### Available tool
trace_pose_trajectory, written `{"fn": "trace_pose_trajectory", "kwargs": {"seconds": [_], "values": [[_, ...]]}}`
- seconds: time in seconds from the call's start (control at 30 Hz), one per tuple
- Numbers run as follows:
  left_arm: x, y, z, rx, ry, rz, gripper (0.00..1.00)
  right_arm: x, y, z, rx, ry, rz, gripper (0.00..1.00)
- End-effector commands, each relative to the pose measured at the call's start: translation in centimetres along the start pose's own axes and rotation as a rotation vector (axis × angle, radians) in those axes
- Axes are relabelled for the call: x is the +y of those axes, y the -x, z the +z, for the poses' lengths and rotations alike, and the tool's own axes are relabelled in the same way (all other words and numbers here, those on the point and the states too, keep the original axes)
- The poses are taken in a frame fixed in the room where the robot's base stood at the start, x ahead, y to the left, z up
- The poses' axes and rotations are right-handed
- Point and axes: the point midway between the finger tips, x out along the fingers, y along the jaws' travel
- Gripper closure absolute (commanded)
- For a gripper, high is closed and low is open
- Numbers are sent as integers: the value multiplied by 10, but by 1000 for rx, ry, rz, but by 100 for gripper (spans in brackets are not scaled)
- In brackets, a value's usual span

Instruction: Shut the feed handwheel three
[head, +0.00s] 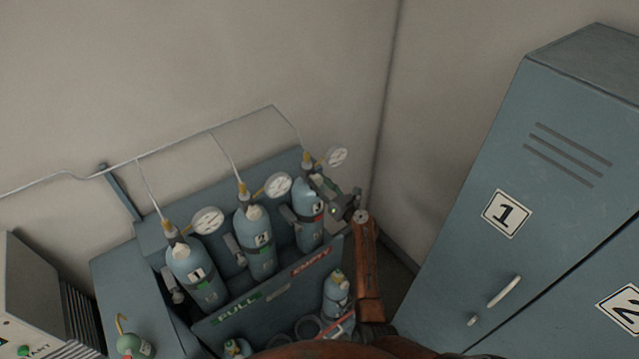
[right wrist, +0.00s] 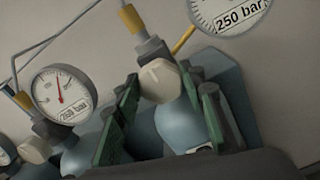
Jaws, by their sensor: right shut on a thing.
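Bottle three (head: 308,222) is a light blue cylinder, rightmost of three numbered bottles in the rack. Its feed handwheel (right wrist: 160,82) is a cream knob with a light mark on its face, under a brass-coloured fitting. My right gripper (head: 328,188) reaches the top of bottle three from the right. In the right wrist view, its green-padded fingers (right wrist: 155,98) stand on both sides of the knob, shut on it. In the head view the gripper partly hides the knob. My left gripper is not in view.
Bottle two (head: 257,245) and bottle one (head: 195,272) stand left in the blue rack (head: 200,332), each with a gauge. A gauge (right wrist: 228,12) is close above the right fingers. A grey locker (head: 470,170) stands right. More bottles are at the rack's front.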

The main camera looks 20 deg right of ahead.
Motion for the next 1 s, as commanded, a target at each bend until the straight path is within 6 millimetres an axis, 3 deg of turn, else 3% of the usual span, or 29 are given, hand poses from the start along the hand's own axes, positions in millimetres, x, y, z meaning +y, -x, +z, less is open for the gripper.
{"fn": "trace_pose_trajectory", "kwargs": {"seconds": [0.37,0.4,0.6,1.0], "values": [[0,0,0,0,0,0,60,0,0,-1,1,-5,0,87],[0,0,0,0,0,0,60,0,0,-1,1,-5,0,61],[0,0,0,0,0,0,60,0,0,0,0,-4,0,47],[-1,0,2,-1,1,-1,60,-1,7,-1,0,-4,-1,45]]}}
